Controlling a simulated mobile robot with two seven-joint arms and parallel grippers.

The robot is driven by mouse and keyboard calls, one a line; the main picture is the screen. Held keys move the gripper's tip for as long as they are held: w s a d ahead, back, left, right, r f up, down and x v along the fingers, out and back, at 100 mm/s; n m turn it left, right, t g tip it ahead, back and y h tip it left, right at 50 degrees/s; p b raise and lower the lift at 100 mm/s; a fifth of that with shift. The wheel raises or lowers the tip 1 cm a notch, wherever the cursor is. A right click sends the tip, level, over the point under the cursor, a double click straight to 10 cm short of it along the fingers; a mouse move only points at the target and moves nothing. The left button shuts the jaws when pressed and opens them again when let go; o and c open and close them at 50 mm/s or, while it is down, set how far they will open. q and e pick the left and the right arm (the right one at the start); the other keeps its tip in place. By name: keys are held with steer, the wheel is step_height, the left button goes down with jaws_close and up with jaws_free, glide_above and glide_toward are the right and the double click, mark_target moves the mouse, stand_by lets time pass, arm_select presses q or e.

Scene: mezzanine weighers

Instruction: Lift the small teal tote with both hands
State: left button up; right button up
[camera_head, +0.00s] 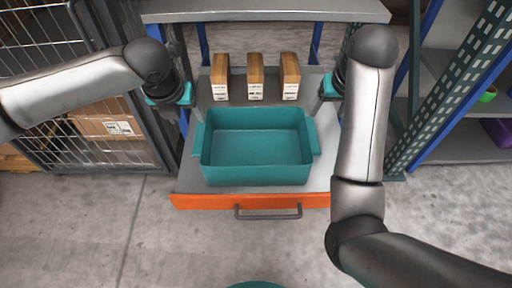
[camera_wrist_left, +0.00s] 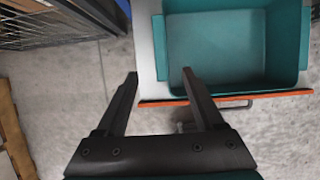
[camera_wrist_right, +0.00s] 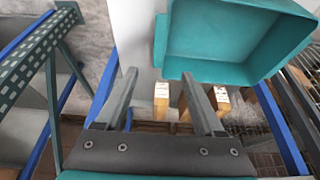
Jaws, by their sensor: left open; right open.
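The small teal tote (camera_head: 256,176) stands empty and upright on a grey surface, with a handle lug at its left and right ends. My left gripper (camera_head: 183,118) is open beside its left end; in the left wrist view the open fingers (camera_wrist_left: 159,74) are near the left lug (camera_wrist_left: 192,84), apparently not holding it. My right gripper (camera_head: 322,106) is open beside the right end; in the right wrist view its fingers (camera_wrist_right: 160,75) are near the right lug (camera_wrist_right: 160,42), apparently not gripping it. Whether any finger touches the tote is unclear.
Three wooden blocks with white labels, left (camera_head: 220,78), middle (camera_head: 256,78) and right (camera_head: 290,76), stand behind the tote. A grey shelf (camera_head: 265,10) is above them. An orange front edge (camera_head: 215,202) with a grey handle (camera_head: 267,213) is nearest me. A wire cage (camera_head: 100,80) stands left.

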mark_target(199, 135)
arm_select(q)
steer(key=x, duration=1.5)
steer(key=shift+w+f, duration=0.1)
arm_select(e)
steer(key=x, duration=1.5)
steer(key=shift+w+f, duration=0.1)
arm_select(q)
steer(key=shift+c, duration=0.2)
arm_select(e)
steer(key=shift+c, duration=0.2)
arm_select(q)
jaws_close()
arm_select(e)
jaws_close()
arm_select(q)
steer(key=shift+a, duration=0.1)
